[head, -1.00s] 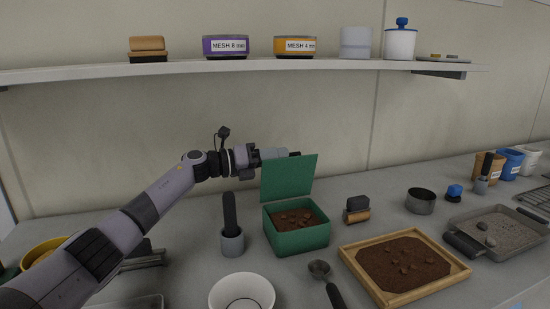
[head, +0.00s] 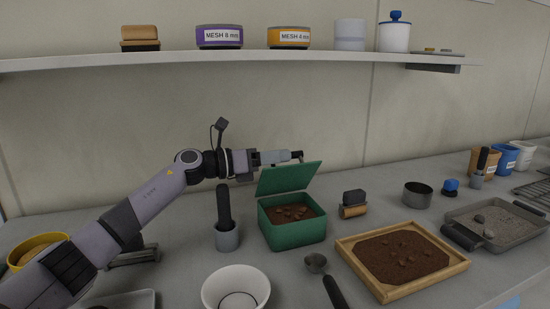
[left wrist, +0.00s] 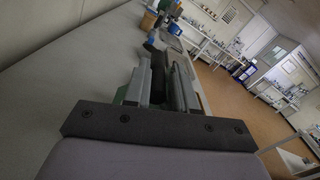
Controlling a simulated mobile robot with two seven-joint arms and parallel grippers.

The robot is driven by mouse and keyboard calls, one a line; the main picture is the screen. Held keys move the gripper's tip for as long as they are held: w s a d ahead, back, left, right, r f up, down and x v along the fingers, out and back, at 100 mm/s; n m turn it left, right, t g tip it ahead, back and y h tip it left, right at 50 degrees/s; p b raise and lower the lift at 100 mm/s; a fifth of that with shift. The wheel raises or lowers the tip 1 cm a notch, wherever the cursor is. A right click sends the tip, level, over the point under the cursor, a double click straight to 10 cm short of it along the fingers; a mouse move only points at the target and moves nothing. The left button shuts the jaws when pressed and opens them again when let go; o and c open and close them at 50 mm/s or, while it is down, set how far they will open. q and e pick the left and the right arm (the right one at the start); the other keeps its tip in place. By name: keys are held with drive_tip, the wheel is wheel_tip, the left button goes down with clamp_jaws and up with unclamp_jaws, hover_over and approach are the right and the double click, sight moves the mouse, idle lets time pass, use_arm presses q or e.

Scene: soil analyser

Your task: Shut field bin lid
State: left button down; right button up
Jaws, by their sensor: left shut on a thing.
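The green field bin (head: 292,234) stands on the bench with soil and lumps inside. The exact contact is hard to see. In the left wrist view the gripper fingers (left wrist: 162,85) point away from the camera, with a bit of green (left wrist: 121,95) beside them. My right gripper is not in view.
A brush (head: 354,204) and a wooden soil tray (head: 345,255) are to the right. A shelf (head: 200,59) runs above.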

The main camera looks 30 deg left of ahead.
use_arm(q)
drive_tip(key=c, duration=1.1)
unclamp_jaws()
drive_tip(key=shift+w+a+f, duration=0.1)
drive_tip(key=shift+a+f, duration=0.1)
drive_tip(key=shift+o, duration=0.2)
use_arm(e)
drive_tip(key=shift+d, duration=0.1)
use_arm(q)
drive_tip(key=shift+r, duration=0.1)
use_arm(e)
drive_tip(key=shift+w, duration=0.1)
